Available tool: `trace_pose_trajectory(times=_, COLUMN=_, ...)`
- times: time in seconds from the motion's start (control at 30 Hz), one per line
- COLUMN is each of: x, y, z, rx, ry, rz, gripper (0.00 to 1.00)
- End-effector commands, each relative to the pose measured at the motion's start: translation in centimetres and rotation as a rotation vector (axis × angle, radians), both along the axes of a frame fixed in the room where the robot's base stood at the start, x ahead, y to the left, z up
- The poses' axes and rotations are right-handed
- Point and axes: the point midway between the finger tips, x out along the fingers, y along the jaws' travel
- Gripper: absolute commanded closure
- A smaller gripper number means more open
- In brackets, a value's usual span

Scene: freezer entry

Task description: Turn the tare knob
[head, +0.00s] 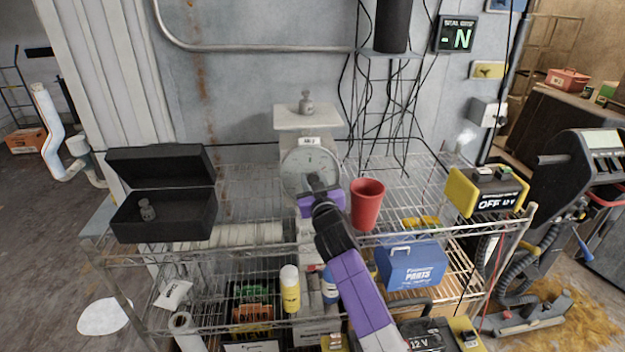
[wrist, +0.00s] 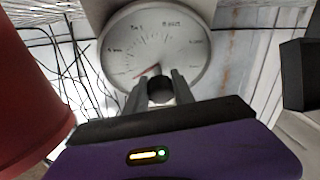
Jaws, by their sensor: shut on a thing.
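A pale scale (head: 309,122) stands on the wire rack, with a small metal weight (head: 306,103) on its top pan. Its round dial (head: 300,163) faces me; in the wrist view the dial (wrist: 157,45) fills the top middle and a red needle shows low on its face. The dark round tare knob (wrist: 160,89) sits at the dial's lower edge in the wrist view. My gripper (wrist: 160,86) has one grey finger on each side of the knob and is shut on it. In the head view my gripper (head: 315,183) hides the knob.
A red cup (head: 367,204) stands close to the right of my gripper. An open black case (head: 165,215) with a small weight (head: 147,209) inside is at the left. A yellow-and-black device (head: 486,191) sits at the rack's right end. Black cables hang behind.

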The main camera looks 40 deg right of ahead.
Motion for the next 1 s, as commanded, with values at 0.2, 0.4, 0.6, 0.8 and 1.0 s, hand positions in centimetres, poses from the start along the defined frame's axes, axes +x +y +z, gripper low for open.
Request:
trace_pose_trajectory(times=0.2, x=0.04, y=0.1, z=-0.35, rx=0.021, ry=-0.017, rz=-0.009, gripper=1.0)
trace_pose_trajectory(times=0.4, x=0.09, y=0.18, z=-0.69, rx=0.081, ry=-0.06, rz=-0.037, gripper=1.0)
trace_pose_trajectory(times=0.6, x=0.1, y=0.21, z=-0.86, rx=0.176, ry=-0.124, rz=-0.081, gripper=1.0)
trace_pose_trajectory(times=0.8, x=0.1, y=0.21, z=-0.78, rx=0.282, ry=-0.196, rz=-0.131, gripper=1.0)
trace_pose_trajectory(times=1.0, x=0.1, y=0.22, z=-0.76, rx=0.398, ry=-0.273, rz=-0.185, gripper=1.0)
